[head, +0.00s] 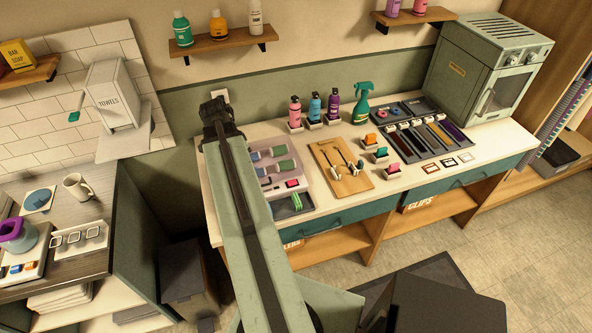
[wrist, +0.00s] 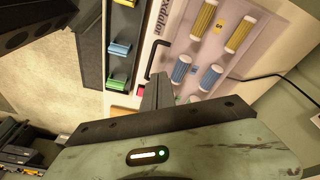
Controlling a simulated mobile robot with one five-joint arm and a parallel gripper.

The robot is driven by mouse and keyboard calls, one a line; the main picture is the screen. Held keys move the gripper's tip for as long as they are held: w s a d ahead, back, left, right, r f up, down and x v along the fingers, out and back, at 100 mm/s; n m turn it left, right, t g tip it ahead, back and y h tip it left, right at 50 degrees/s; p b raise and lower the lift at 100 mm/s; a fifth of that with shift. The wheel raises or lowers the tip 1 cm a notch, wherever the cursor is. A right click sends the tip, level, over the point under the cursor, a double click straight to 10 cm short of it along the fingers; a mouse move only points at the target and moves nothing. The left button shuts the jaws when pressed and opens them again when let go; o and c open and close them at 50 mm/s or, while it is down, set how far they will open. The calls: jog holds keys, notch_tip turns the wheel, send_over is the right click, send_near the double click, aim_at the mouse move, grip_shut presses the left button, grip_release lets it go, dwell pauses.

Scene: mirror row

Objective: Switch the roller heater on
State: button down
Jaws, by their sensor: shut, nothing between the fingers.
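The roller heater (head: 268,184) is a pale box with several ribbed rollers on the counter, beside my arm in the head view. In the wrist view its panel (wrist: 176,30) shows blue and yellow rollers, a dark bar and part of a printed name. A red switch (head: 292,184) sits at its front edge; it also shows in the wrist view (wrist: 141,89), partly hidden by my fingers. I cannot tell its position. My gripper (head: 216,108) is shut and empty, near the wall end of the counter. Its fingers (wrist: 156,90) appear over the heater in the wrist view.
A dark tray (head: 294,206) with green pieces lies in front of the heater. A wooden board (head: 342,184) with tools lies to its right. Bottles (head: 315,110) stand at the back. A cord (wrist: 272,78) runs off the heater.

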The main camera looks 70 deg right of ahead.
aim_at(297, 182)
jog(key=s+d+r+m, duration=0.1)
jog(key=s+d+m, duration=0.2)
jog(key=s, duration=0.3)
jog(key=s+d+r+m+g, duration=0.1)
jog(key=s+d+m, duration=0.2)
jog(key=s+d, duration=0.2)
jog(key=shift+s+p, duration=0.45)
jog(key=shift+s, duration=0.3)
jog(key=shift+f, duration=0.1)
jog(key=b+x, duration=0.9)
jog(key=w+b+x, duration=0.1)
jog(key=b+x, duration=0.4)
jog(key=shift+a+f, duration=0.15)
jog(key=shift+a, duration=0.15)
